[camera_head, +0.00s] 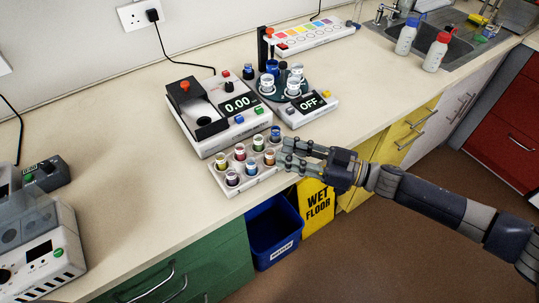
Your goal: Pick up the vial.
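Several small vials with differently coloured caps stand upright in a white rack (257,184) at the front edge of the bench. Which vial the task means cannot be told. My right gripper (284,153) reaches in from the right, its fingers pointing left at the rack's right side, beside the orange-marked vial. The fingers are apart with nothing visible between them. My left gripper is not in view.
A blue bin (273,232) and a yellow wet floor sign (317,205) stand below.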

